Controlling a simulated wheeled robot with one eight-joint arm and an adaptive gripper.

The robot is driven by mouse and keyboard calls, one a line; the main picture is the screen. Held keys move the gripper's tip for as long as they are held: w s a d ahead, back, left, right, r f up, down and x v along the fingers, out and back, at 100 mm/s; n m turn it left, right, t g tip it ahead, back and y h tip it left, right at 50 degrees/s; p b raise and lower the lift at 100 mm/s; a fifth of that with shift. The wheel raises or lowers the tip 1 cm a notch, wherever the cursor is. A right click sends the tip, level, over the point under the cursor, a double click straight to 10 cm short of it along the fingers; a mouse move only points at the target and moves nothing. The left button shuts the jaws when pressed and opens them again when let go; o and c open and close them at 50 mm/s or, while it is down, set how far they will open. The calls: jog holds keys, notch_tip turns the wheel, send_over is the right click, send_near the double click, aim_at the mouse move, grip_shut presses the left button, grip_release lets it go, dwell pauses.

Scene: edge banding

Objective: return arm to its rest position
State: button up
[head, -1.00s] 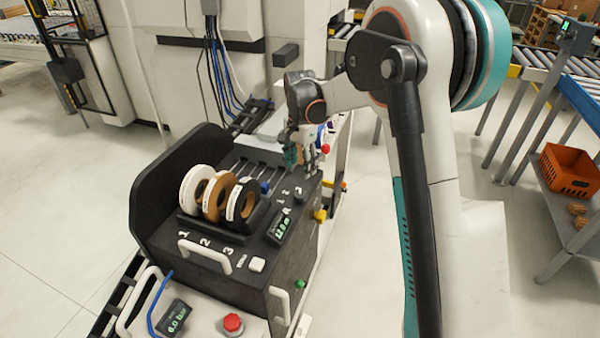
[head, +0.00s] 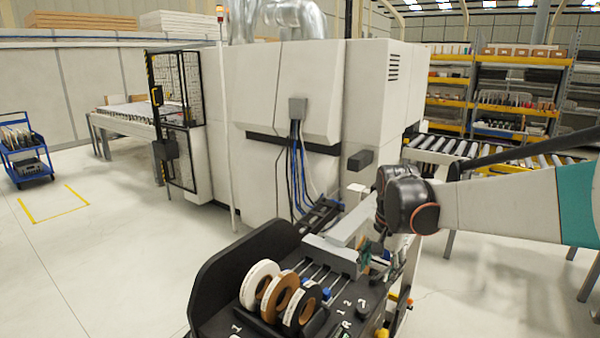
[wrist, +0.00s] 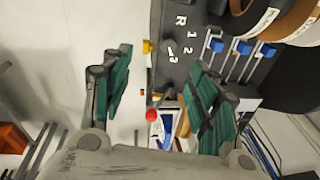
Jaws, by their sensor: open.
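My arm reaches in from the right in the head view. My gripper (head: 372,262) hangs near the right edge of the black panel (head: 215,318) of the edge-banding station, partly hidden by my wrist. In the wrist view my gripper (wrist: 160,100) shows two green-padded fingers spread wide apart. Nothing is held between them. A red knob (wrist: 152,115) and the panel's edge lie below the gap between the fingers, apart from the pads.
White, brown and black-edged tape rolls (head: 281,296) stand on the panel. The large white machine (head: 290,110) rises behind it. A roller conveyor (head: 455,147) and shelves (head: 500,95) are at the right. Open floor (head: 110,260) lies at the left.

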jog(key=s+r+n+t, duration=0.1)
jog(key=s+r+n, duration=0.15)
jog(key=s, duration=0.45)
jog(key=s+r+n+t, duration=0.2)
jog(key=s+r, duration=0.1)
jog(key=s, duration=0.4)
jog(key=s+f+n+t, duration=0.2)
jog(key=s+n, duration=0.2)
jog(key=s, duration=0.7)
jog(key=shift+s+d+f, duration=0.15)
jog(key=shift+s+f, duration=0.2)
jog(key=shift+s, duration=0.05)
